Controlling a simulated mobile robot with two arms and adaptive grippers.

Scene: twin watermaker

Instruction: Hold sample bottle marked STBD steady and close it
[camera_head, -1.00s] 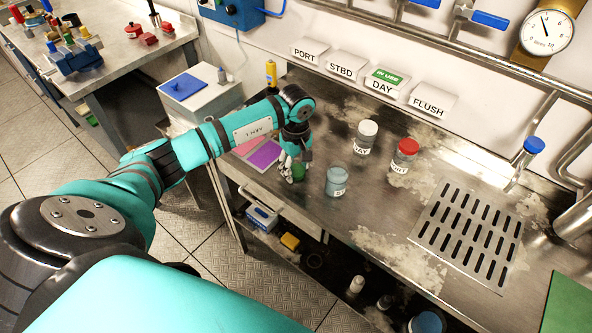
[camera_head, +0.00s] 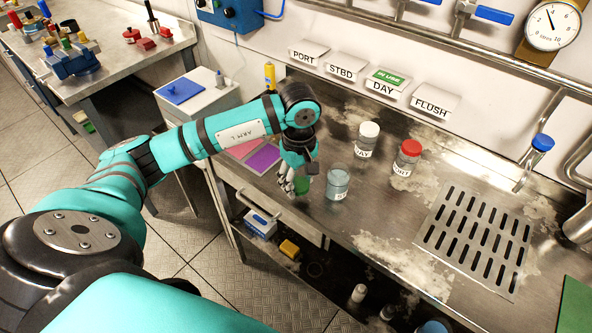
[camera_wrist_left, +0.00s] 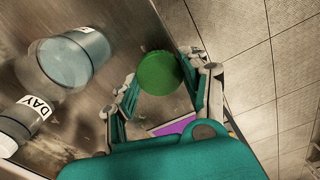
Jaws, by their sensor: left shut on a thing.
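The sample bottle (camera_head: 338,182) stands upright and uncapped on the steel bench; its label is only partly readable. It also shows in the left wrist view (camera_wrist_left: 75,60), to the left of the fingers. My left gripper (camera_head: 296,186) is shut on a round green cap (camera_wrist_left: 159,73), just left of the bottle and apart from it. The cap also shows between the fingers in the head view (camera_head: 303,185). I cannot tell how far the cap is above the bench. My right gripper is not in view.
A white-capped DAY bottle (camera_head: 366,139) and a red-capped bottle (camera_head: 406,158) stand behind and right of the open bottle. A slotted drain (camera_head: 474,235) lies further right. Pink and purple mats (camera_head: 262,158) lie left of the gripper. Name cards, including STBD (camera_head: 344,67), line the back.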

